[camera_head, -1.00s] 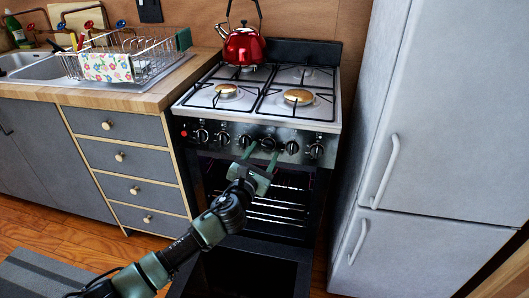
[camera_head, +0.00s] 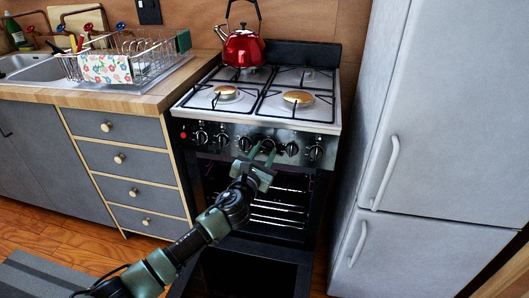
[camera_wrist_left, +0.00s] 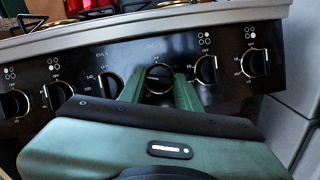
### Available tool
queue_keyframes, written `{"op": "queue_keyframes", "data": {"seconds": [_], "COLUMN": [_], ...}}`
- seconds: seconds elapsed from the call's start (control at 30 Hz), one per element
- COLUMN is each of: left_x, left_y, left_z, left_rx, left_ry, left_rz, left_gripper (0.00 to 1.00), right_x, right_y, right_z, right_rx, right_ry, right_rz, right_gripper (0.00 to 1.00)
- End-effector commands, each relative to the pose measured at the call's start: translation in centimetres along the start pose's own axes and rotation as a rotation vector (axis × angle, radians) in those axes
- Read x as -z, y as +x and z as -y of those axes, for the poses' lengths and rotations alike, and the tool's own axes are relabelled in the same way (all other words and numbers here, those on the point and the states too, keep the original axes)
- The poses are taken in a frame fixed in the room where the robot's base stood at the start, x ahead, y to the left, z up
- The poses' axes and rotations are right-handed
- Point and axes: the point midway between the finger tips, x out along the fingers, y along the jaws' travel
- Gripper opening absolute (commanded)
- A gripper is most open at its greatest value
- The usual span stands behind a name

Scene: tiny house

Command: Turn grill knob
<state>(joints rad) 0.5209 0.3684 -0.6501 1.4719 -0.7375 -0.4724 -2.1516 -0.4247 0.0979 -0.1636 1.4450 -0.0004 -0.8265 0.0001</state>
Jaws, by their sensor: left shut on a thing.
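The stove's black control panel (camera_head: 215,137) carries a row of black knobs. In the left wrist view a knob (camera_wrist_left: 158,78) near the middle of the panel sits between my left gripper's two green fingers. My left gripper (camera_head: 262,152) reaches up to the panel from below and is shut on this knob; in the left wrist view the gripper (camera_wrist_left: 160,88) hides the lower part of the panel. The label above the knob is too small to read. My right gripper is not in view.
The oven door (camera_head: 245,270) hangs open below the panel, under my left arm. A red kettle (camera_head: 243,48) stands on the back left burner. A fridge (camera_head: 435,120) stands close on the right, and drawers (camera_head: 130,157) on the left.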

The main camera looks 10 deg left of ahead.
Motion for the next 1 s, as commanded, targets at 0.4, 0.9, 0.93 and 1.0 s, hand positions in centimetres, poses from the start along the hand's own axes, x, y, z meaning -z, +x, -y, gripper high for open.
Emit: {"op": "queue_keyframes", "data": {"seconds": [0.4,0.9,0.93,1.0], "left_x": [0.1,-0.2,-0.2,-0.3], "left_y": [0.0,0.1,0.1,0.1], "left_z": [0.3,0.6,0.6,0.6], "left_rx": [-0.088,-0.247,-0.256,-0.278], "left_ry": [-0.253,-0.701,-0.727,-0.786], "left_rz": [-0.001,-0.001,-0.001,-0.001], "left_gripper": [0.00,0.00,0.00,0.00], "right_x": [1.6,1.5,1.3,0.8], "right_y": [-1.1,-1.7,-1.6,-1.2], "right_z": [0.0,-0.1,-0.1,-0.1], "right_rx": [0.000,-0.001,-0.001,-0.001], "right_ry": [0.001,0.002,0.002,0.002], "right_rz": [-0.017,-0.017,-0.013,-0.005], "right_gripper": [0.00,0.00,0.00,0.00]}}
